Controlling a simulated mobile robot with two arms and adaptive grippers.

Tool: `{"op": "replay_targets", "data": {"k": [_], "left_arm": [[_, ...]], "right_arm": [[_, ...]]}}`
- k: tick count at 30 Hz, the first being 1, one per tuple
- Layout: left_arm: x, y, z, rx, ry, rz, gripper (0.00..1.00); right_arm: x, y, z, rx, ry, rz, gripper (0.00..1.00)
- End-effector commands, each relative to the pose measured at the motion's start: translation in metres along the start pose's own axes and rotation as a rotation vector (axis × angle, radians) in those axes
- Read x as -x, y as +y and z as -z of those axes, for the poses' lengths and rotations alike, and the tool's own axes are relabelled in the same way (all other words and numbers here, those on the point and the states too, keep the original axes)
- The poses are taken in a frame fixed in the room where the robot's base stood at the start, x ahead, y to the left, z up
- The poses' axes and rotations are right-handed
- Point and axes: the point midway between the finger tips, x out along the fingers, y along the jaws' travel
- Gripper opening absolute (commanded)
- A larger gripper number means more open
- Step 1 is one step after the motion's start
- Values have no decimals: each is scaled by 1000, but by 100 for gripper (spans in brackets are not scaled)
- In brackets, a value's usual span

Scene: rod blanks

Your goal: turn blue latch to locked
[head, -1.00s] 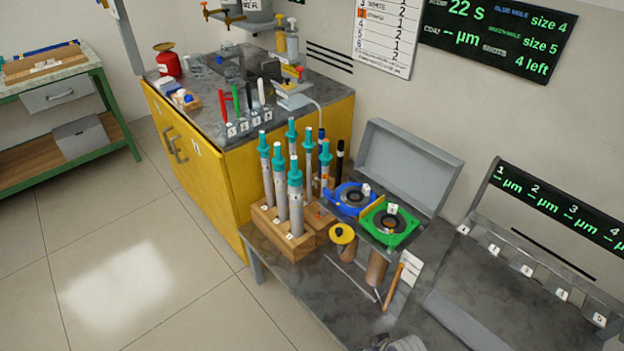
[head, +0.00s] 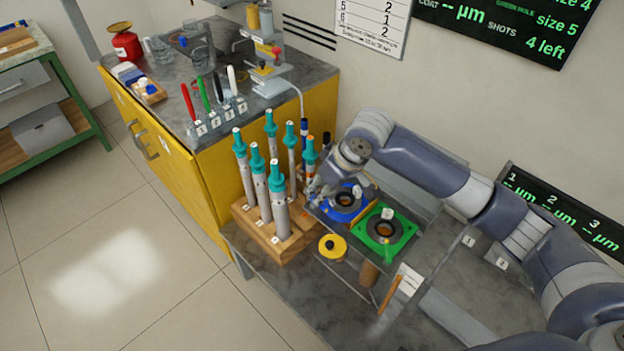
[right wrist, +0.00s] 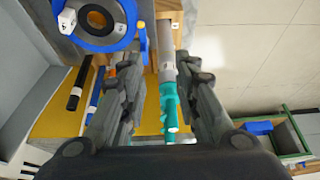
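The blue fixture (head: 345,203), a blue plate with a dark ring, sits on the bench beside a green one; in the right wrist view the blue fixture (right wrist: 95,22) is at the upper left. My right gripper (head: 317,190) hovers at the left edge of the blue fixture, partly covering it. In the right wrist view my right gripper (right wrist: 158,75) has its fingers apart, with a teal-topped rod visible beyond the gap. I cannot clearly make out the blue latch; the arm hides part of that side. My left gripper is out of view.
Several teal-topped rods stand in a wooden block (head: 262,234) close to the left of my right gripper. The green fixture (head: 385,232) is at the front right, with a yellow-topped item (head: 332,246) near it. An open grey lid stands behind the fixtures, partly hidden by my arm.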

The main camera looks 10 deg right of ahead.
Motion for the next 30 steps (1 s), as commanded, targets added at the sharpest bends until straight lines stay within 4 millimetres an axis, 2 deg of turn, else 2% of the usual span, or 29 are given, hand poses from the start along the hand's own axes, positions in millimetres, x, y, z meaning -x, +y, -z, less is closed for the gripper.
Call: {"op": "replay_targets", "data": {"k": [1, 4, 8, 11, 21, 25, 30], "left_arm": [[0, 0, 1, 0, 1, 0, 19], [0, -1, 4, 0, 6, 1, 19], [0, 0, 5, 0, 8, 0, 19], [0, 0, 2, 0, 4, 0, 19], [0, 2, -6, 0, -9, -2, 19], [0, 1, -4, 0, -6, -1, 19], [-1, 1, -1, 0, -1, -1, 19]], "right_arm": [[6, 8, 3, -4, -5, -11, 29], [13, 16, 7, -11, -13, -18, 29], [10, 18, 8, -15, -17, -17, 29], [-2, 18, 7, -16, -18, -17, 29], [-66, 19, 6, -15, -16, -18, 29], [-82, 19, 6, -15, -15, -18, 29], [-92, 20, 6, -14, -14, -19, 29]]}}
